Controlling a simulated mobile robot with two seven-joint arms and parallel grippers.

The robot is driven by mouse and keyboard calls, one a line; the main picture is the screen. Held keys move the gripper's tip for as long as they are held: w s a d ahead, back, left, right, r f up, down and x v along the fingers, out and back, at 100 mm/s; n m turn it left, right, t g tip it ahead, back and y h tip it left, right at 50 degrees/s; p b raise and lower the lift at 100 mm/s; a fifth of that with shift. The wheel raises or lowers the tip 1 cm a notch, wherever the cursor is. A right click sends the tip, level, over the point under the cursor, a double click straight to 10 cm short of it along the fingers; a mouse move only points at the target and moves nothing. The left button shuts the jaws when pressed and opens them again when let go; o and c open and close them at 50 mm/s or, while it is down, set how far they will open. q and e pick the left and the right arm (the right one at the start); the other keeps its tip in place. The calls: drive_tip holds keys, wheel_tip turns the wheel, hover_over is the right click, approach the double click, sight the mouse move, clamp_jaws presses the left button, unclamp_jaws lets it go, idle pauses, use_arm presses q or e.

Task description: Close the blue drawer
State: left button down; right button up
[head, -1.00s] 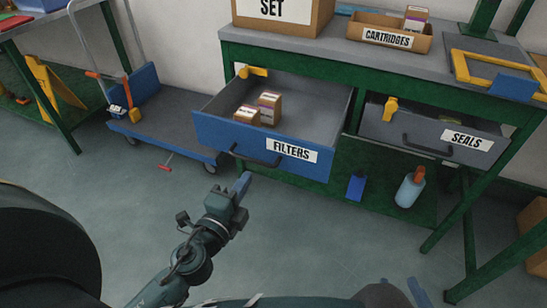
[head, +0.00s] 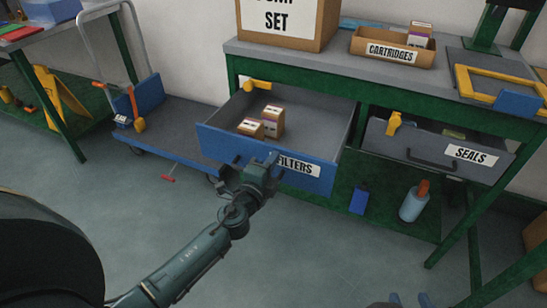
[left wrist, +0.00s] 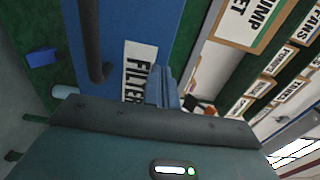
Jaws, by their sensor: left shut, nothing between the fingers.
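The blue drawer (head: 215,144), labelled FILTERS, is pulled out from the green bench and holds small boxes (head: 265,122). Its blue front also shows in the left wrist view (left wrist: 190,20), with the dark handle (left wrist: 90,45) and the FILTERS label (left wrist: 138,68). My left gripper (head: 268,163) is in front of the drawer front, over the handle and part of the label. Its blue fingers (left wrist: 163,86) are together and empty, close to the label; contact cannot be told. My right gripper (head: 410,300) shows only two separated blue fingertips at the bottom edge.
The grey SEALS drawer (head: 430,150) is partly open at the right. A blue bottle (head: 412,206) and a blue container (head: 359,200) stand on the lower shelf. A blue cart (head: 165,143) stands left of the bench.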

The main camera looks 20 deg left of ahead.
use_arm(q)
drive_tip(key=shift+w, duration=0.45)
drive_tip(key=shift+w, duration=0.1)
